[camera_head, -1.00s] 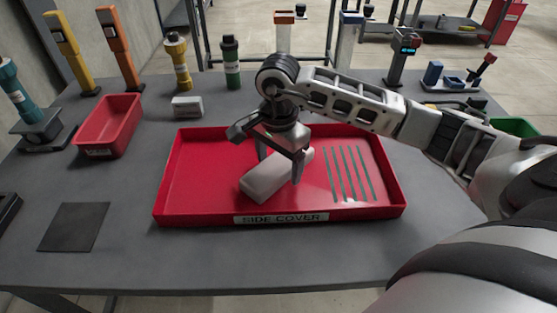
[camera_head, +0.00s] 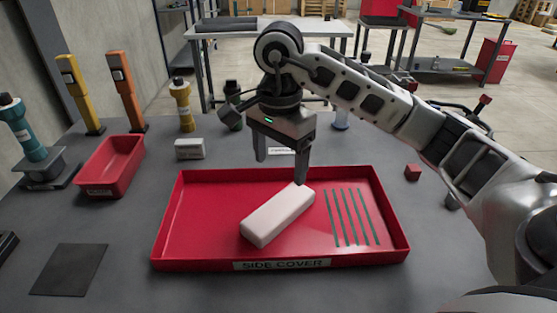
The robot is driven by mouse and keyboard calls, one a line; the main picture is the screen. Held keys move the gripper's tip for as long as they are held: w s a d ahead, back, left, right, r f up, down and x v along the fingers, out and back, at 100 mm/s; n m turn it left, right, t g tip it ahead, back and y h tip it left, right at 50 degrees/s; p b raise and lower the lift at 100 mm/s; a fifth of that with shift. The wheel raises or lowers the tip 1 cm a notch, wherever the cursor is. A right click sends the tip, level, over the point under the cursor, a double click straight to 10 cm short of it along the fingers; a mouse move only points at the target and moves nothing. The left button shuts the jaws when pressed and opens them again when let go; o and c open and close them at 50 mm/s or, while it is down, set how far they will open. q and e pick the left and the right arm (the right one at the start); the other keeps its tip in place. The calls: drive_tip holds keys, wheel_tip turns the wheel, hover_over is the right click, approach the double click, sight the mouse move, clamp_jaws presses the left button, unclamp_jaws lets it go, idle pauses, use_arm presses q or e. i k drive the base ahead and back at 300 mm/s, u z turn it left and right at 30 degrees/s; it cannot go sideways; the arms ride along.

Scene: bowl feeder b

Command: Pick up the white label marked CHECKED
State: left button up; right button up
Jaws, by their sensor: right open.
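A small white label (camera_head: 283,151) lies on the table just behind the red tray. It is partly hidden by my right gripper, and its lettering is too small to read. My right gripper (camera_head: 281,169) points down, open and empty, over the tray's back edge, with its fingers apart. In the picture it overlaps the label; I cannot tell the gap. My left gripper is not in view.
The tray front reads SIDE COVER (camera_head: 282,264). A red bin (camera_head: 112,165), a small white box (camera_head: 189,149) and several coloured tool posts stand to the left. A dark mat (camera_head: 70,270) lies front left. A red cube (camera_head: 412,172) sits right of the tray.

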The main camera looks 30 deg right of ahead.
sight(270, 151)
drive_tip(key=k, duration=1)
